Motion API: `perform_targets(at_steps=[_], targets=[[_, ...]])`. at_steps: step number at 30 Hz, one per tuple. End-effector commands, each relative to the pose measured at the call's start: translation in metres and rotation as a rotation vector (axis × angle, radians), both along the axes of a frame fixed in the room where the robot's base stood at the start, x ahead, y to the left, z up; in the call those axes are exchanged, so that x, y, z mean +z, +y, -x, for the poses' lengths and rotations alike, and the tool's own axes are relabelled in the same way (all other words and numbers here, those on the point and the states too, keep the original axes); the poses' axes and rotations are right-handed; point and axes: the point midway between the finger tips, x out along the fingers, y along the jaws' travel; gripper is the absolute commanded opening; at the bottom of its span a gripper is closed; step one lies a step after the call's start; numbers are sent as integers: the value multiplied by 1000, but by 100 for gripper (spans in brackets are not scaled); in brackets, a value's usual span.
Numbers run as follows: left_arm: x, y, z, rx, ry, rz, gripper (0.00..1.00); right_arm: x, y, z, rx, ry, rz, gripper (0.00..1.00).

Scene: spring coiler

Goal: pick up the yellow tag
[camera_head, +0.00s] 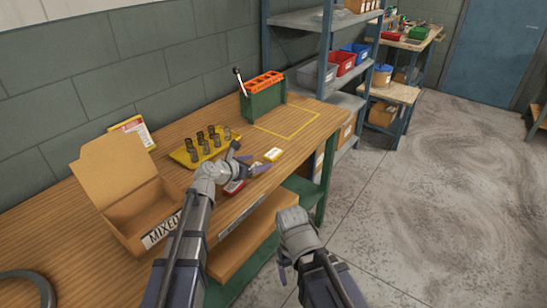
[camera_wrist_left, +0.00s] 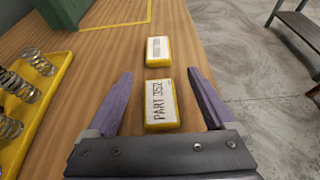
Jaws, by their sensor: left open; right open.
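Two yellow-edged tags with white labels lie on the wooden bench. The nearer tag (camera_wrist_left: 161,103), reading "PART 352", lies between the fingers of my left gripper (camera_wrist_left: 160,75), with a gap on each side. The farther tag (camera_wrist_left: 158,51) lies just beyond the fingertips; its print is too small to read. In the head view the farther tag (camera_head: 273,154) is clear, while the nearer one is largely hidden by my open left gripper (camera_head: 255,163). My right gripper (camera_head: 284,266) is open, low in front of the bench, away from the tags.
A yellow tray (camera_head: 181,157) of several springs stands left of the tags. A green holder with orange top (camera_head: 263,103) stands behind, beside a yellow taped outline. An open cardboard box (camera_head: 118,198) marked "MIXED" is at the left. A red object (camera_head: 233,187) lies near my left wrist.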

Motion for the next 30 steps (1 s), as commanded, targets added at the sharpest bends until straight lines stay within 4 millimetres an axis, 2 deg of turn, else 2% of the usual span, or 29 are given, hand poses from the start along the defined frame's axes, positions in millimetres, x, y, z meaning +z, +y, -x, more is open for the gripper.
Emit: perform_targets(at_steps=[5, 15, 22, 30], targets=[[-3, -3, -6, 0, -1, -1, 88, -3, 0, 0, 0, 0, 0, 84], [-19, -25, -41, -2, 0, -2, 88, -19, 0, 0, 0, 0, 0, 84], [-18, -26, -40, 1, -1, -1, 88, -18, 0, 0, 0, 0, 0, 84], [-18, -26, -40, 0, 0, -1, 57, -18, 0, 0, 0, 0, 0, 84]])
